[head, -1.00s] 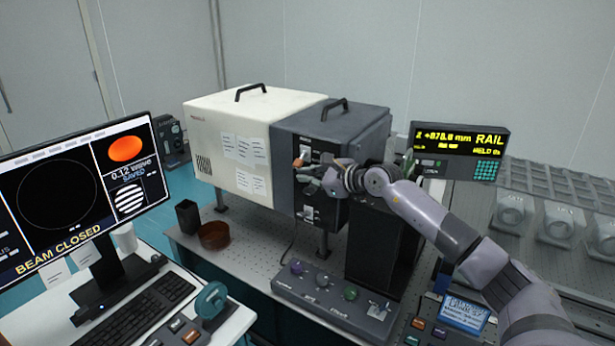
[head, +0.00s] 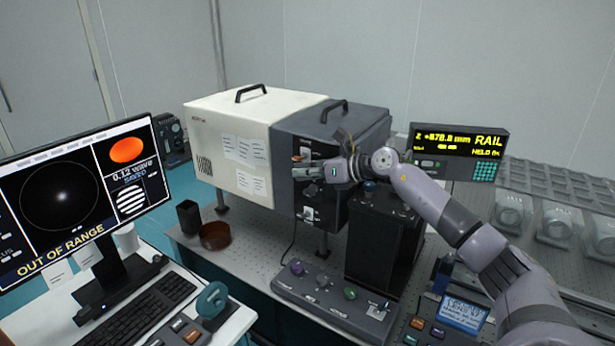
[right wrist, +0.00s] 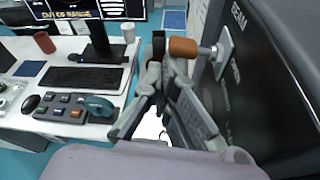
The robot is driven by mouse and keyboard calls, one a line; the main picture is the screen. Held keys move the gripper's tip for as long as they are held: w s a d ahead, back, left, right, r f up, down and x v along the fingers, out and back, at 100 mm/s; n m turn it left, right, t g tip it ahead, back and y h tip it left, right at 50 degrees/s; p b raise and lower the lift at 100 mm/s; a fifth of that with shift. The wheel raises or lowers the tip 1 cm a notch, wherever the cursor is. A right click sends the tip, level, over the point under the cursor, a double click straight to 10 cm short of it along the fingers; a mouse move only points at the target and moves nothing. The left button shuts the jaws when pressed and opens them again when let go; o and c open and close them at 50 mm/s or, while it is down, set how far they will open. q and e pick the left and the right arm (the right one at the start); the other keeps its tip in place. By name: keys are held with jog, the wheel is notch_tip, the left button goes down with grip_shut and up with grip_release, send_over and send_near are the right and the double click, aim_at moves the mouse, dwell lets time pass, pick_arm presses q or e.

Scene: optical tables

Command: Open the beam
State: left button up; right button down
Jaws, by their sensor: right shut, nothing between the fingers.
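The beam lever has an orange-brown knob (right wrist: 183,46) on a short metal stem. It stands out from the dark front panel of the grey box (head: 330,128), where the words BEAM and OPEN can be read in the right wrist view. The knob (head: 298,159) also shows small in the head view. My right gripper (head: 299,173) is shut and empty at the panel, just below the knob; its fingertips (right wrist: 166,66) are close beside the knob, and I cannot tell whether they touch. The monitor (head: 75,200) reads OUT OF RANGE. My left gripper is not in view.
A control box with several knobs (head: 335,302) stands in front of the instrument. A black block (head: 375,250) stands below my right arm. A brown dish (head: 215,236) and a dark cup (head: 188,217) stand left. The rail display (head: 459,150) is at right.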

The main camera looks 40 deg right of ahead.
jog(key=shift+r+m, duration=0.1)
jog(key=shift+m, duration=0.2)
jog(key=shift+a, duration=0.15)
jog(key=shift+s+a+r+p, duration=0.3)
jog(key=shift+a+r+p, duration=0.1)
jog(key=shift+a+p, duration=0.15)
